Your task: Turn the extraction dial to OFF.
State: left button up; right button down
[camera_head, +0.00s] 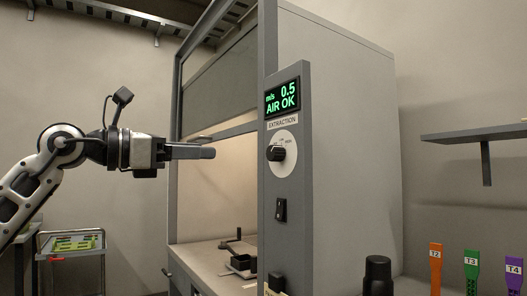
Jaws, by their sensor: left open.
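The extraction dial (277,153) is a black knob on a round white plate, on the grey front post of the fume hood. It sits under the label "EXTRACTION". The display (283,97) above it reads "m/s 0.5 AIR OK" in green. The dial's markings are too small to read for certain. My left gripper (208,152) comes in from the left at about the dial's height. It appears to the left of the dial with a gap between them. It is open, and nothing shows between its fingers. My right gripper is not in view.
A black rocker switch (281,210) is below the dial. The hood's front opening and work surface (205,256) hold dark items. A black cylinder (378,274) and several coloured tags (471,270) stand at lower right. A wall shelf (475,133) is at right, a cart (72,252) at lower left.

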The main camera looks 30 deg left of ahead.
pick_arm(q)
jog(key=p, duration=0.6)
send_near(270, 154)
jog(key=p+x, duration=0.2)
jog(key=x, duration=0.1)
jog(key=p+x, duration=0.2)
jog(key=x, duration=0.2)
jog(key=shift+w+d+r, duration=0.2)
jog(key=shift+w+d+f+y, duration=0.1)
jog(key=shift+w+d+y, duration=0.05)
jog(key=shift+w+y, duration=0.2)
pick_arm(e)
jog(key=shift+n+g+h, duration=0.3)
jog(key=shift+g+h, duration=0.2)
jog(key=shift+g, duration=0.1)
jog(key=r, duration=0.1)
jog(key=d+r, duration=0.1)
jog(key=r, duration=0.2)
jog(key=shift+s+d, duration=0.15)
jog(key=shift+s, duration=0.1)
pick_arm(q)
jog(key=c, duration=1)
